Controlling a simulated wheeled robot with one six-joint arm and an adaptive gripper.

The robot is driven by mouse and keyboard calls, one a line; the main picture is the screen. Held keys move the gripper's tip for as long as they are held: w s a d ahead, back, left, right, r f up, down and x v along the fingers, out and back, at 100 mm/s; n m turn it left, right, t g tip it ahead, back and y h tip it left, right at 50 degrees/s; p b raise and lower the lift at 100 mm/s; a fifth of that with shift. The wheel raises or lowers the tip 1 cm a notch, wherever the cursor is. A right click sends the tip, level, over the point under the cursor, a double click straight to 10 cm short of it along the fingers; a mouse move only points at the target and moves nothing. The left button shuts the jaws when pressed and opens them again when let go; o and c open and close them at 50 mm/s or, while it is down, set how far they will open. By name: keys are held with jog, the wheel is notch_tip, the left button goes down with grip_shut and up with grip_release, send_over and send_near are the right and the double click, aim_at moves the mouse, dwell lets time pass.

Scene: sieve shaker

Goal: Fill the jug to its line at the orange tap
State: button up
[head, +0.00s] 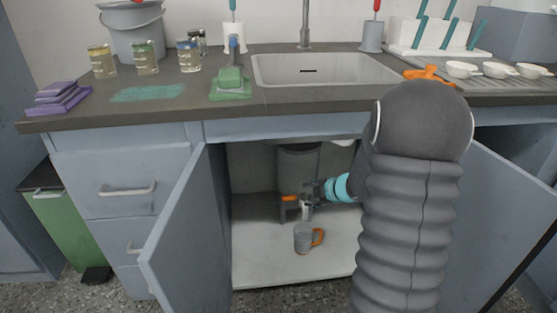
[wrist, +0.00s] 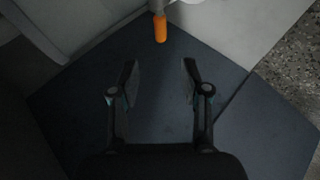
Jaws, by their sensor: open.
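A grey jug (head: 303,239) with an orange handle stands upright on the cabinet floor under the sink. Its fill line and its contents cannot be made out. The orange tap lever (head: 289,198) is behind and above the jug, below a dark tank. In the wrist view an orange-tipped lever (wrist: 160,28) shows beyond my fingertips. My gripper (head: 307,205) reaches into the cabinet from the right, above the jug and close to the tap, partly hiding the tap area. In the wrist view my gripper (wrist: 160,75) is open with nothing between its fingers.
The left cabinet door (head: 190,235) and the right door (head: 515,215) stand open on either side. The cabinet floor (head: 260,265) is bare around the jug. The countertop (head: 200,110) above carries jars, a sink (head: 325,68) and an orange item (head: 430,76).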

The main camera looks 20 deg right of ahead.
jog(key=s+d+f+m+g+h, duration=0.2)
jog(key=s+d+m+h, duration=0.35)
jog(key=d+m, duration=0.3)
jog(key=s+r+m+g+h+p, duration=0.1)
jog(key=s+r+m+g+h, duration=0.2)
jog(key=s+r+m, duration=0.35)
jog(key=s+a+r+m+y+p, duration=0.1)
jog(key=s+a+r+y+p, duration=0.1)
jog(key=s+a+r, duration=0.7)
jog(key=s+a+r+m+t+y+p, duration=0.1)
jog(key=s+a+r+m+y+p, duration=0.1)
jog(key=s+a+r, duration=0.7)
jog(key=s+a+y+p, duration=0.1)
jog(key=a, duration=0.4)
jog(key=shift+s+a+r, duration=0.25)
jog(key=shift+s+r, duration=0.05)
jog(key=shift+s, duration=0.05)
jog(key=shift+c, duration=0.5)
